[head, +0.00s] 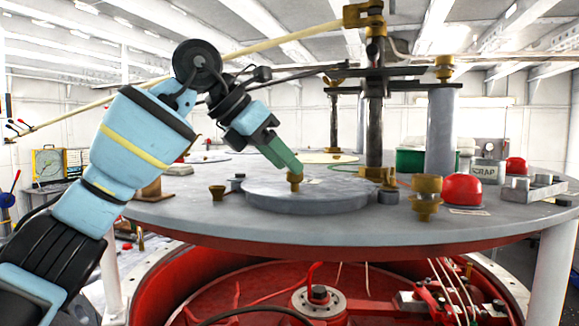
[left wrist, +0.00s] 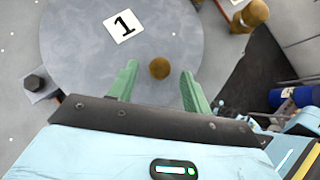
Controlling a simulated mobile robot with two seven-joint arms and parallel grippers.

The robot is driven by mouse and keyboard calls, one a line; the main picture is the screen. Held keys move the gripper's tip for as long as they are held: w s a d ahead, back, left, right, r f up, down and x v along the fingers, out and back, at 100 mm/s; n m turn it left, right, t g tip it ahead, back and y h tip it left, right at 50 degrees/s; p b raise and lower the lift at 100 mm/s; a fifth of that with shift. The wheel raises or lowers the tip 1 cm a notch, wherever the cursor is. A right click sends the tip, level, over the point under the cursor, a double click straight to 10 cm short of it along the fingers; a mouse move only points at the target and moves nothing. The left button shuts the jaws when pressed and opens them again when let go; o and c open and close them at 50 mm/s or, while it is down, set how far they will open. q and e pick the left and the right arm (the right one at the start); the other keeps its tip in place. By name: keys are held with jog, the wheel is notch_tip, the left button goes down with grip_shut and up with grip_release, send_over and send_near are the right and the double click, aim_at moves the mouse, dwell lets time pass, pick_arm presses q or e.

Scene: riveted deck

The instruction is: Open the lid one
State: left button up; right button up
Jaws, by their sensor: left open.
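Lid one is a round grey disc (head: 335,199) lying flat on the large grey deck, with a small brass knob (head: 294,181) on its top. In the left wrist view the lid (left wrist: 75,40) carries a white label with a black "1" (left wrist: 123,26). My left gripper (head: 292,168) has green fingers pointing down at the knob. In the left wrist view the open fingers (left wrist: 159,72) stand on either side of the knob (left wrist: 159,68), apart from it. The lid looks seated, and its underside is hidden. My right gripper is not in view.
A small brass cup (head: 217,194) stands left of the lid. Red machinery lies below.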

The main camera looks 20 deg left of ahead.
pick_arm(q)
jog(key=shift+x, duration=1.1)
grip_shut()
